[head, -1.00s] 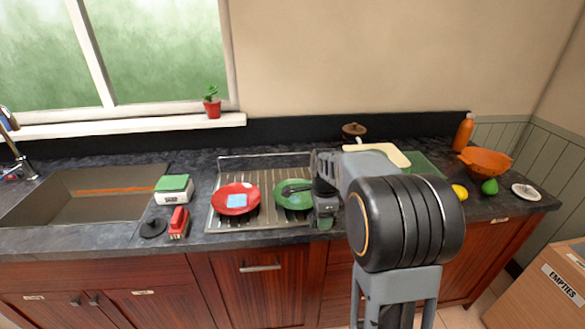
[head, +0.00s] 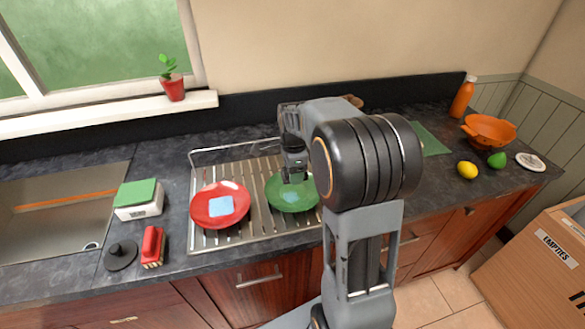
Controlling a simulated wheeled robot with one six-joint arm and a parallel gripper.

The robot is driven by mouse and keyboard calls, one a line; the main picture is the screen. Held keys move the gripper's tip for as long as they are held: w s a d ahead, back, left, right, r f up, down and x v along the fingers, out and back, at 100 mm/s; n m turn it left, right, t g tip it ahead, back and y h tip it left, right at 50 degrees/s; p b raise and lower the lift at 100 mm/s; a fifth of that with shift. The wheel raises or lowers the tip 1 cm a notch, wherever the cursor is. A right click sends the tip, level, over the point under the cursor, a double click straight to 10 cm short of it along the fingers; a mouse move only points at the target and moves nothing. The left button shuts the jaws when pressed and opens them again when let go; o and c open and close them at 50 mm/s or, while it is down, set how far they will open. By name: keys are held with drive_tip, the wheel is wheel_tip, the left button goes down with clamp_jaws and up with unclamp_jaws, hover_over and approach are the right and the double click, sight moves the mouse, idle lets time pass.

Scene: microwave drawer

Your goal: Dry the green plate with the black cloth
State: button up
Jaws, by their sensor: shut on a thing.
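The green plate (head: 296,201) lies on the metal drying rack, right of the red plate. A faint paler patch shows on its surface. My gripper (head: 294,178) points down over the back part of the green plate, close to it. It is shut on a dark thing, which I take to be the black cloth; its outline hardly stands apart from the dark fingers. Whether it touches the plate I cannot tell. My arm hides the counter behind and to the right of the plate.
The red plate (head: 213,215) with a light blue square (head: 221,206) on it lies on the rack (head: 238,232). Fruit and an orange colander (head: 489,131) are to the right.

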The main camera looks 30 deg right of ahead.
sight(293, 192)
drive_tip(key=shift+f+b, duration=1.95)
drive_tip(key=shift+f, duration=0.7)
drive_tip(key=shift+f+b, duration=0.45)
drive_tip(key=shift+f, duration=0.2)
drive_tip(key=shift+r, duration=0.1)
